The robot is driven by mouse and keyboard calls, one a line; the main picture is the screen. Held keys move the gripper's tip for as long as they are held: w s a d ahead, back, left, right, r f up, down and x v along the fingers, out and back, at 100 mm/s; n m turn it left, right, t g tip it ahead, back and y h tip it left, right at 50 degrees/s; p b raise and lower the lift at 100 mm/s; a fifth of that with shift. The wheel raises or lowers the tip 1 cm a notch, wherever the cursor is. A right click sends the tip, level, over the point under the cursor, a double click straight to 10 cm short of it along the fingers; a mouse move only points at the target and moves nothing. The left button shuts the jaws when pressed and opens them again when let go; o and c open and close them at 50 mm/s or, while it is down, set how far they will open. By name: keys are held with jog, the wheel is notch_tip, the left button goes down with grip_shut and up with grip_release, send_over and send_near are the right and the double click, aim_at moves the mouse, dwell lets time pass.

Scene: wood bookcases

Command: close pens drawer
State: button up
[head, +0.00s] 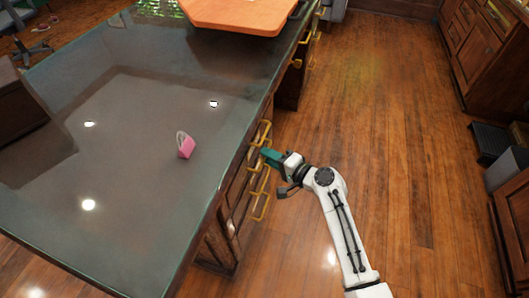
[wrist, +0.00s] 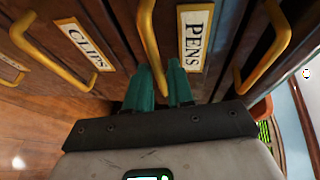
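The label reading PENS (wrist: 194,37) is on a dark wooden drawer front, turned sideways in the wrist view. A brass handle (wrist: 150,38) runs beside it on the left. My gripper (wrist: 160,68) has two teal fingers with a gap between them, pointing at the drawer fronts close by this handle. The lower end of the handle shows in that gap; I cannot tell whether the fingers touch it. In the head view my gripper (head: 266,153) is at the cabinet's right side, among the brass handles. How far the pens drawer stands out is unclear.
A CLIPS label (wrist: 84,44) with its handle (wrist: 50,58) is left of the pens label. Another handle (wrist: 268,45) is at right. The dark countertop (head: 120,165) bears a pink object (head: 185,147) and an orange board (head: 235,14).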

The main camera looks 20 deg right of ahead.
jog(key=v, duration=0.8)
jog(key=shift+d+p, duration=0.15)
jog(key=shift+p, duration=0.3)
jog(key=shift+s, duration=0.15)
jog(key=shift+f, duration=0.1)
jog(key=s+a+f+n+g+h, duration=0.1)
jog(key=s+f+n+g, duration=0.2)
jog(key=s, duration=0.4)
jog(key=s+a+f+n+g+h, duration=0.1)
jog(key=s+f+n+g, duration=0.1)
jog(key=s+n+g, duration=0.3)
jog(key=s+d+r+n+g+h, duration=0.1)
jog(key=s+d+r+g+h, duration=0.2)
jog(key=s, duration=0.7)
jog(key=s+d+n+g+h, duration=0.15)
jog(key=s+d+h, duration=0.3)
jog(key=s, duration=0.65)
notch_tip(320, 180, up, 15)
jog(key=y+p, duration=0.1)
jog(key=p, duration=1.4)
jog(key=shift+w+d+p, duration=0.15)
jog(key=shift+w+p, duration=0.25)
